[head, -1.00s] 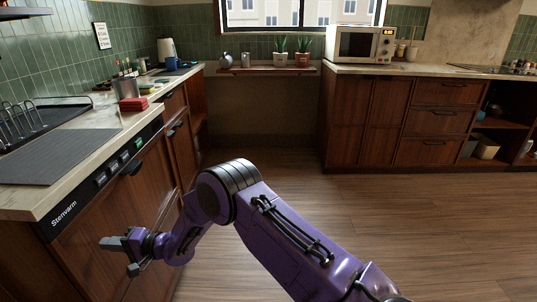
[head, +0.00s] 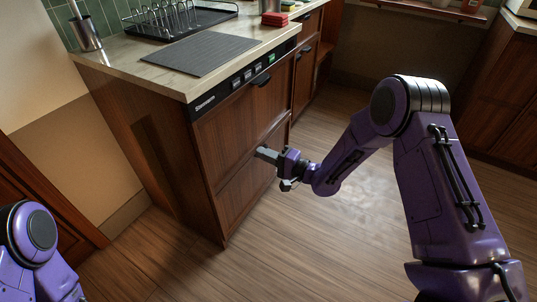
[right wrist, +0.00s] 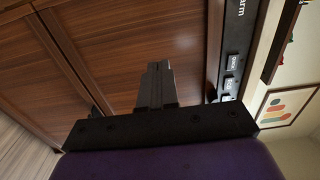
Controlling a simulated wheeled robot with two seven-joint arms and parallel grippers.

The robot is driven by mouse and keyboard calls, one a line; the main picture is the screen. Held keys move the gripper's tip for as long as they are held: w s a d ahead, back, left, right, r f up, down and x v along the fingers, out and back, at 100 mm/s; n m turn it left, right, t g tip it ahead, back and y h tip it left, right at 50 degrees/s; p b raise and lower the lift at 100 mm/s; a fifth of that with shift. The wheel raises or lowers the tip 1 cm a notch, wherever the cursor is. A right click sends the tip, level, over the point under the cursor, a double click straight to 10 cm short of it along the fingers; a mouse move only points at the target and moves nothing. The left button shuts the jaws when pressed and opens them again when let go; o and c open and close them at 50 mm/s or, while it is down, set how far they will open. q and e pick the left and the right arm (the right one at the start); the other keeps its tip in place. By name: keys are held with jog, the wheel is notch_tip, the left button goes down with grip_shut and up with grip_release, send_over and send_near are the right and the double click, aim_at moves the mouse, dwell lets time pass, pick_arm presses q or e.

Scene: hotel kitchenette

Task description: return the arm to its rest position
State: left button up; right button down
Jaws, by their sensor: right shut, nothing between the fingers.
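My right arm (head: 430,170) is purple with black joints and comes in from the right in the head view. Its gripper (head: 272,160) is shut and empty in front of the dark wood dishwasher front (head: 243,128). Whether its fingertips touch the wood, I cannot tell. In the right wrist view the closed grey fingers (right wrist: 154,80) point at the wood panel. Part of my left arm (head: 35,240) shows at the lower left of the head view; its gripper is out of view.
Above the dishwasher, the counter (head: 120,55) holds a grey mat (head: 195,53), a dish rack (head: 180,18) and a metal utensil holder (head: 84,34). More cabinets (head: 500,100) stand at the far right. The wood floor (head: 310,240) in front is clear.

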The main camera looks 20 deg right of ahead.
jog(key=s+d+f+n+g+h+p, duration=0.1)
jog(key=s+d+f+g+h+p, duration=0.15)
jog(key=s+f+h, duration=0.35)
jog(key=s+d+f+n+g+h+p, duration=0.1)
jog(key=s+d+f+h, duration=0.3)
jog(key=s+f, duration=0.25)
jog(key=s+d+g+h+p, duration=0.2)
jog(key=s+g+p, duration=0.1)
jog(key=s, duration=1)
jog(key=s+d+n+g+h+p, duration=0.1)
jog(key=s+d+g+h+p, duration=0.1)
jog(key=s, duration=1.1)
jog(key=shift+s+n+g+p, duration=0.15)
jog(key=shift+n+g+p, duration=0.15)
jog(key=shift+g+p, duration=0.75)
